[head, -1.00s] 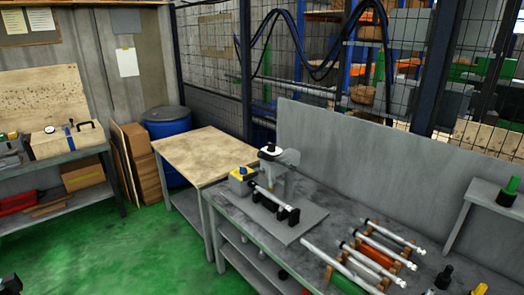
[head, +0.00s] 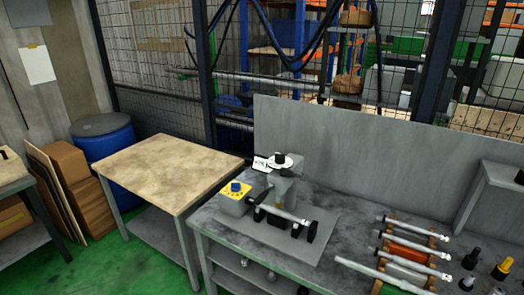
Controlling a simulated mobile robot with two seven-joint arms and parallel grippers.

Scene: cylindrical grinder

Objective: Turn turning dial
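The cylindrical grinder (head: 283,185) stands on a grey base plate on the metal workbench. A blue knob (head: 236,187) sits on a yellow dial face on top of a grey box at the grinder's left; it looks like the turning dial. A black knob on a white disc (head: 280,158) tops the grinder's head, with a small white marked plate beside it. A light metal bar (head: 284,215) lies across the front in black supports. The dial's exact setting is too small to read. Neither of my grippers shows in the head view.
A wood-topped table (head: 170,168) stands left of the workbench (head: 360,215). Several metal rods (head: 410,250) lie on a rack at the bench's right. A grey panel (head: 350,155) closes the bench's back. A blue barrel (head: 103,145) stands behind the table. Green floor (head: 120,270) is clear in front.

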